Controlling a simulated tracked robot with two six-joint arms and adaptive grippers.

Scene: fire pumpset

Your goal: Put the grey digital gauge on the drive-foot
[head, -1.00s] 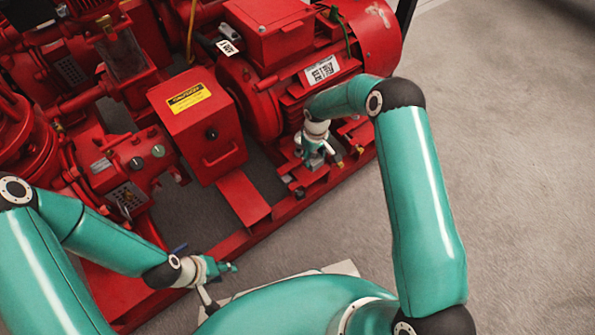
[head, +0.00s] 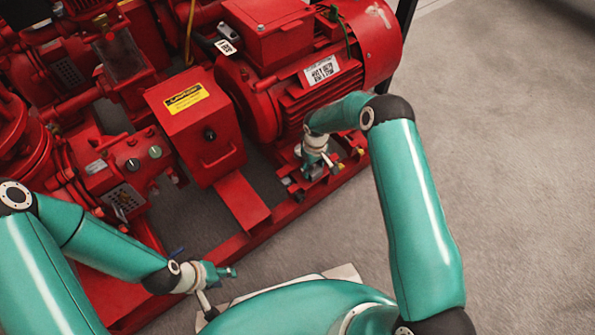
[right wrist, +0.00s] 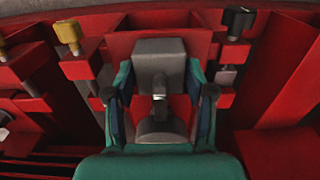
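The grey digital gauge (right wrist: 158,58) is a blocky grey body in the right wrist view, with a short metal stem below it and a dark rounded piece nearer my palm. My right gripper (right wrist: 158,88) has one finger against each side of it and appears closed on it. In the head view my right gripper (head: 314,172) is low beside the red motor's feet, where the gauge is hard to make out. Which red part is the drive-foot is unclear, as is whether the gauge touches it. My left gripper (head: 228,272) is at lower left, too small to read its fingers.
The red motor (head: 300,100) rises just behind my right gripper. A red box with a yellow label (head: 186,98) stands to its left. Brass-coloured bolts (right wrist: 68,36) and a black-headed bolt (right wrist: 238,22) stand close by. Open grey floor (head: 510,180) lies right.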

